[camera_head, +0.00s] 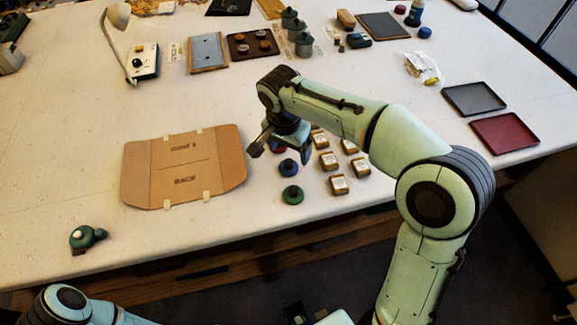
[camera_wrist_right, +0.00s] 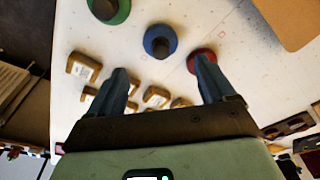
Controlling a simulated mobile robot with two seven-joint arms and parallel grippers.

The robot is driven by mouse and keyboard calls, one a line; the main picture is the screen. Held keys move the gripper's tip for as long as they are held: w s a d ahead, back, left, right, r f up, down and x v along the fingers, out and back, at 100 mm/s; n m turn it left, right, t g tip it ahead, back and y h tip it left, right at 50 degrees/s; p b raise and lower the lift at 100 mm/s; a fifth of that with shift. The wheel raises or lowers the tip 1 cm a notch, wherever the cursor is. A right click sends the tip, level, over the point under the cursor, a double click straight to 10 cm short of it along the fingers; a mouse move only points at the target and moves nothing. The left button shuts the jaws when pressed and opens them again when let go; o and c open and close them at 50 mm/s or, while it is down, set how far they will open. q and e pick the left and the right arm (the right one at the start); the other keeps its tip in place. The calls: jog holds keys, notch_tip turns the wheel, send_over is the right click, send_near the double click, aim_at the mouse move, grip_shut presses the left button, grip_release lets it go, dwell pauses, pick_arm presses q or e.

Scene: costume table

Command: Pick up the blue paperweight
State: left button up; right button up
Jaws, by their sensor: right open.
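The blue paperweight (camera_head: 289,167) is a round disc with a dark knob, standing on the white table between a green one (camera_head: 292,195) and a red one (camera_head: 278,147). In the right wrist view the blue paperweight (camera_wrist_right: 160,42) lies just beyond the gap between my fingertips, with nothing touching it visibly. My right gripper (camera_head: 280,152) is open and empty, above the paperweights, partly covering the red one. It also shows in the right wrist view (camera_wrist_right: 162,72), with both fingers apart. My left arm shows at the bottom left, but its gripper is not visible.
Several small labelled tan blocks (camera_head: 338,184) stand right of the paperweights. A flat cardboard folder (camera_head: 185,168) lies to the left. A small green object (camera_head: 87,238) sits near the front left edge. Grey (camera_head: 474,98) and red trays (camera_head: 504,132) lie at the right.

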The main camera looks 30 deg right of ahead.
aim_at(289, 161)
jog(key=shift+w+d+f, duration=0.1)
jog(key=shift+f, duration=1.45)
jog(key=shift+w+d+f, duration=0.1)
jog(key=shift+f, duration=1.4)
jog(key=shift+a, duration=0.1)
jog(key=c, duration=1.3)
pick_arm(q)
jog(key=shift+f, duration=0.25)
pick_arm(e)
jog(key=shift+c, duration=0.2)
jog(key=shift+r, duration=0.2)
